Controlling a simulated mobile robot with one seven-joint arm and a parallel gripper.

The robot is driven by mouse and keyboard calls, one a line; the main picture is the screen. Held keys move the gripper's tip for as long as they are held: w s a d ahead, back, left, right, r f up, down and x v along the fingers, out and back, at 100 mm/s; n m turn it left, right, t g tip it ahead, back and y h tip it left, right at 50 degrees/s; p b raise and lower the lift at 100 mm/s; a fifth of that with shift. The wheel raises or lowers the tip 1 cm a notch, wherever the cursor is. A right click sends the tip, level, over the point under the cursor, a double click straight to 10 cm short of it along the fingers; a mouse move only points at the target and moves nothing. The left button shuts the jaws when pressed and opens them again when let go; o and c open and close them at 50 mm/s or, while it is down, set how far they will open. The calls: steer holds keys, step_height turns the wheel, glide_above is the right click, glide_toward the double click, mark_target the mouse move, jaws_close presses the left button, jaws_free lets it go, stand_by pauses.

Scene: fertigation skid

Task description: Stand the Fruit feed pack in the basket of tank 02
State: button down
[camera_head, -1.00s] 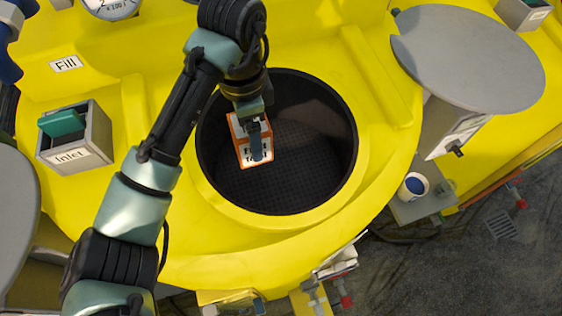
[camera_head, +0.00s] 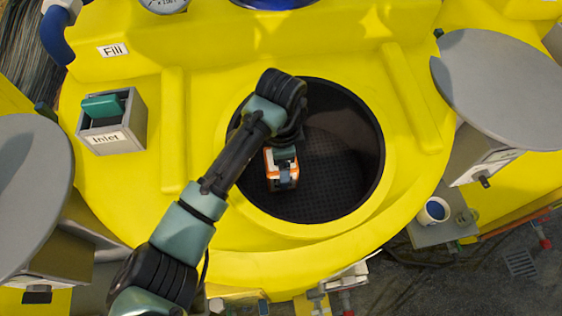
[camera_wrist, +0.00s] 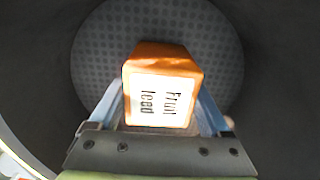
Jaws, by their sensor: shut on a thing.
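The Fruit feed pack (camera_head: 281,181) is a small orange box with a white label. My gripper (camera_head: 285,165) is shut on it and holds it inside the dark basket (camera_head: 330,185) in the round opening of the yellow tank. In the wrist view the pack (camera_wrist: 161,92) sits between the two fingers of my gripper (camera_wrist: 165,112), its label reading "Fruit feed". The perforated basket floor (camera_wrist: 90,45) shows beyond the pack. I cannot tell whether the pack touches the floor. No tank number is readable.
A grey box marked Inlet (camera_head: 112,122) with a green flap stands left of the opening. Grey round lids (camera_head: 510,85) flank the tank at right and left (camera_head: 30,190). The yellow rim (camera_head: 235,205) surrounds the basket. A blue-topped cup (camera_head: 433,210) stands at right.

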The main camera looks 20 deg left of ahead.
steer(key=shift+f, duration=0.15)
jaws_free()
step_height(320, 180, up, 12)
steer(key=shift+r+b, duration=0.2)
steer(key=shift+b, duration=0.5)
